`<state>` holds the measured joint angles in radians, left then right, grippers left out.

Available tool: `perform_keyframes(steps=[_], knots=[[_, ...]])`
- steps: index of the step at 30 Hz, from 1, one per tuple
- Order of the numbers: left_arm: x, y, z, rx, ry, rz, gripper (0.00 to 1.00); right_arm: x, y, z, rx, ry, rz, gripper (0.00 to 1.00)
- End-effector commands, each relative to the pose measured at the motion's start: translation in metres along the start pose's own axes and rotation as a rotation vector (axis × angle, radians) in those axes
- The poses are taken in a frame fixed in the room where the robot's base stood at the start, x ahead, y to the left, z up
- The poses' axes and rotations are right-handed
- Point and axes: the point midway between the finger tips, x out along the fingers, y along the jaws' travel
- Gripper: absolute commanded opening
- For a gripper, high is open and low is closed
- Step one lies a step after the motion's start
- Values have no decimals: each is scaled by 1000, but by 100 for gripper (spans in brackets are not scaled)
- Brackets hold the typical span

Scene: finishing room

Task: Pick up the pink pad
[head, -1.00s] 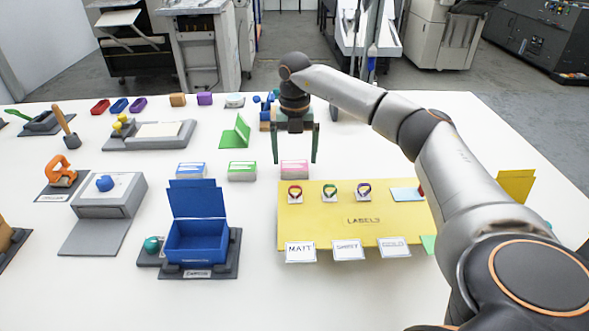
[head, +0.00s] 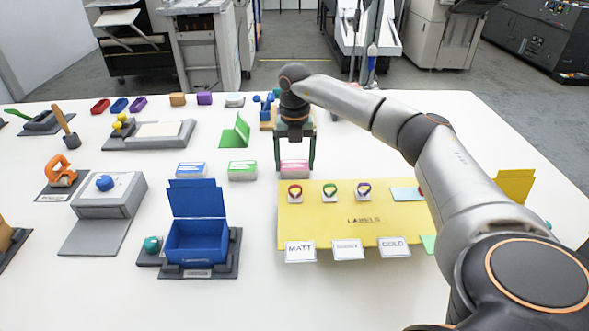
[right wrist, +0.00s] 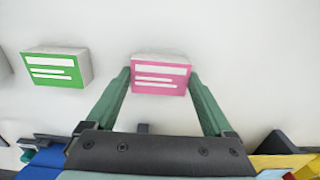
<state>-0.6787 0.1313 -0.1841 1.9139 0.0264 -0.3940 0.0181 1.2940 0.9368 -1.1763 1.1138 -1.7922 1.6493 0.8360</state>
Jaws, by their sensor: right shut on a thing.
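The pink pad (head: 294,168) sits on the white table just behind the yellow label board. It also shows in the right wrist view (right wrist: 160,76), with white lines on its pink face. My right gripper (head: 295,164) reaches down over it. Its two green fingers (right wrist: 160,88) stand on either side of the pad and are shut on it. The pad appears to be at table height; I cannot tell if it is lifted. My left gripper is not in view.
A green pad (head: 242,171) and a blue pad (head: 191,170) stand in a row to the left. The yellow board (head: 350,229) with rings and label cards lies in front. A blue open box (head: 197,240) stands at front left. A green folded card (head: 236,133) stands behind.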

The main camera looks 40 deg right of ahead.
Motion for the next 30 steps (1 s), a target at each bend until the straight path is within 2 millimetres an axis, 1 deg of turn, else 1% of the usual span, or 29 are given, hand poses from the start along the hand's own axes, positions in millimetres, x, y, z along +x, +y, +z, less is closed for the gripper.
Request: perform_keyframes(steps=[1, 2, 3, 10, 13, 17, 20, 23, 26, 28, 30], knots=[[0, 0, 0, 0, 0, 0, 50, 0, 0, 0, 0, 0, 1, 32], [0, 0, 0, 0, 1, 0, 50, 0, 0, 0, 0, 0, 1, 29], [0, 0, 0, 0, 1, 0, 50, -1, 0, 0, 0, -1, 1, 29], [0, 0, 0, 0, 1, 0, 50, -2, 0, 0, 0, -1, 2, 28], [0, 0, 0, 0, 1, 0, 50, -6, 1, 0, 0, -2, 3, 28], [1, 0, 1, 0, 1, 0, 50, -19, 1, 1, 0, -3, 4, 28], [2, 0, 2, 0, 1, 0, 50, -35, 1, -1, -1, -4, 4, 28], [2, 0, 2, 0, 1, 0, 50, -50, 0, -15, -3, -3, 3, 28], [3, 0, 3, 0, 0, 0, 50, -73, 0, -34, -4, -6, 3, 28], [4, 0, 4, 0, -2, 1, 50, -92, 0, -50, -6, -7, 4, 28], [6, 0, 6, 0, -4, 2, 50, -96, -1, -65, -5, -3, 1, 28]])
